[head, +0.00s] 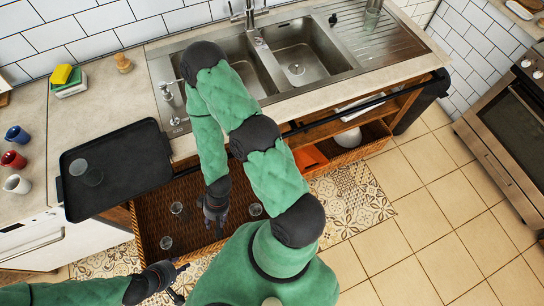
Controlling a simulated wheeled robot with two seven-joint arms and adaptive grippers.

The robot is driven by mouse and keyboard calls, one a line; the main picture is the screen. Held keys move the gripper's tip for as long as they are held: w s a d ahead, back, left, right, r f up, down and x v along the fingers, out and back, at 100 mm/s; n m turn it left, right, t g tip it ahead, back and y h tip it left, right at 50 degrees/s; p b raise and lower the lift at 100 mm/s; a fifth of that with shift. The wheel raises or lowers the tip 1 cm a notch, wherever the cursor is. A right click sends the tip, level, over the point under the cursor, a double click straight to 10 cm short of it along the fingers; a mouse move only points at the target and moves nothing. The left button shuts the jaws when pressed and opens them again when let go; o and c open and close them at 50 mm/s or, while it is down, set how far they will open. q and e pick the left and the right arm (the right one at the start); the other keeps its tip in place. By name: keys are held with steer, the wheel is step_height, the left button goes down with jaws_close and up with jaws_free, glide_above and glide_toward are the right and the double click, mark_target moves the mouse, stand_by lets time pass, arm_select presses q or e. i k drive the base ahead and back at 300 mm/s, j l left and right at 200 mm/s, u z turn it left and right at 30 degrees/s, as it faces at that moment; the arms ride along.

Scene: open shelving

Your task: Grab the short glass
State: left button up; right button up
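Several small clear glasses are in view. In the wicker drawer, one glass (177,208) stands left of my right gripper, another glass (166,242) is lower left, and a third glass (255,209) is to the right. Clear glassware (80,167) also sits on the black tray. Which one is the short glass I cannot tell for sure. My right gripper (214,222) points down over the drawer between the glasses; its fingers look apart and empty. My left gripper (182,281) is by the drawer's front edge, fingers spread, empty.
The pulled-out wicker drawer (148,217) is below the counter. The black tray (120,150) overhangs the counter at the left, by several mugs (14,158). A double sink (300,50) and a dark rail (365,103) lie behind my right arm. Tiled floor (420,220) is clear at right.

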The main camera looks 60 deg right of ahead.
mark_target(256, 212)
steer(key=k+j+z, duration=0.1)
steer(key=k+z, duration=0.45)
steer(key=z, duration=0.15)
steer(key=k+l+z, duration=0.1)
steer(key=k+z, duration=0.3)
steer(key=i+l+u, duration=0.6)
steer(key=l, duration=0.25)
steer(key=i, duration=0.05)
